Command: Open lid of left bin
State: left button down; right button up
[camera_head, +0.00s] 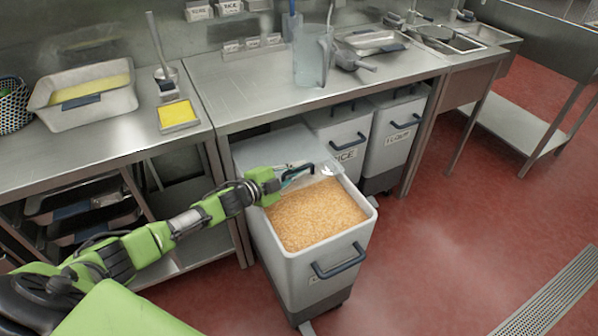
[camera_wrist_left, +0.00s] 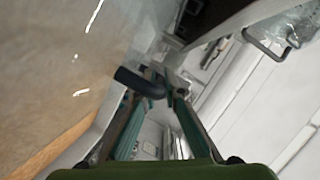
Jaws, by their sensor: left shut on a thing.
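The left bin (camera_head: 299,272), light grey with a dark front handle (camera_head: 340,261), stands pulled out from under the counter. Brown grain (camera_head: 315,215) shows uncovered in its front part. Its grey, partly see-through lid (camera_head: 270,147) is over the back part; its exact tilt is hard to tell. My left gripper (camera_head: 296,177) is at the dark lid handle (camera_head: 305,167). In the left wrist view the fingers (camera_wrist_left: 160,88) are closed at the dark handle (camera_wrist_left: 138,82), with the shiny lid pane at left. My right gripper is not in view.
Two more lidded bins (camera_head: 337,136) (camera_head: 392,135) stand under the counter to the right, the nearer marked RICE. The steel counter (camera_head: 235,88) edge is above and behind the left bin. Red floor (camera_head: 440,250) is clear to the right.

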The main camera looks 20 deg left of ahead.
pick_arm(q)
jog(key=c, duration=2.4)
grip_release()
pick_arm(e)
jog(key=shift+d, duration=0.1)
pick_arm(q)
jog(key=shift+s, duration=0.1)
jog(key=v, duration=1.2)
